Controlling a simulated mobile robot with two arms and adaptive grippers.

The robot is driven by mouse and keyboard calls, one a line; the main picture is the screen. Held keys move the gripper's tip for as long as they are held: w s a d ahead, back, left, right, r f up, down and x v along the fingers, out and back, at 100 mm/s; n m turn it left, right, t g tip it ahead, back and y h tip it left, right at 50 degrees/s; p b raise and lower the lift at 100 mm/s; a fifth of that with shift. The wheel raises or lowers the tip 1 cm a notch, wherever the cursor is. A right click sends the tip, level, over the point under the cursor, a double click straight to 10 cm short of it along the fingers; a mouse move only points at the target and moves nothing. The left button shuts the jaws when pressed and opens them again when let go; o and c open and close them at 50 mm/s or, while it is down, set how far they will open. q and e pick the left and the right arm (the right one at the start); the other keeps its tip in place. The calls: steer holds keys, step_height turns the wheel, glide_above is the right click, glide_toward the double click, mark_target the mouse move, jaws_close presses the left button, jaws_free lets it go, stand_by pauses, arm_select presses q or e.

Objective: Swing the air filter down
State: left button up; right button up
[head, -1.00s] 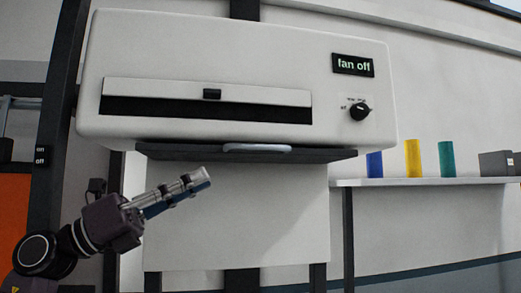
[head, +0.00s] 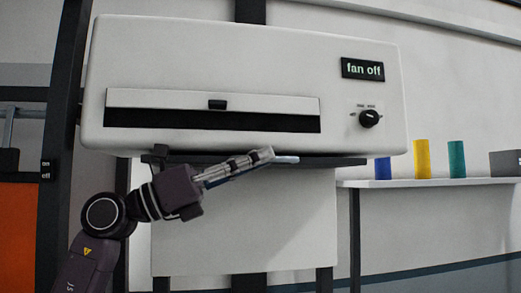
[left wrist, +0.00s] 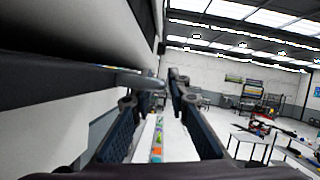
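The air filter is the dark flat panel (head: 335,160) under the white fan housing (head: 250,60), and it looks about level. Its pale handle (head: 287,159) is on the front edge, partly hidden by my left gripper (head: 268,155) in the head view. In the left wrist view the panel (left wrist: 55,82) comes in from the left, with the grey handle (left wrist: 140,81) at its end. My left gripper (left wrist: 160,88) is open, with its fingers apart and the handle close to the tips. Whether they touch is unclear. My right gripper is not in view.
The housing has a "fan off" display (head: 362,69) and a knob (head: 369,118). A shelf (head: 440,183) at right carries blue, yellow and teal rolls and a grey box. The wrist view shows an open room with tables at right.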

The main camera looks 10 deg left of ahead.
arm_select(q)
steer(key=shift+w+d+r, duration=0.1)
steer(key=shift+d+r, duration=0.05)
steer(key=shift+d, duration=0.15)
steer(key=shift+c, duration=0.5)
jaws_close()
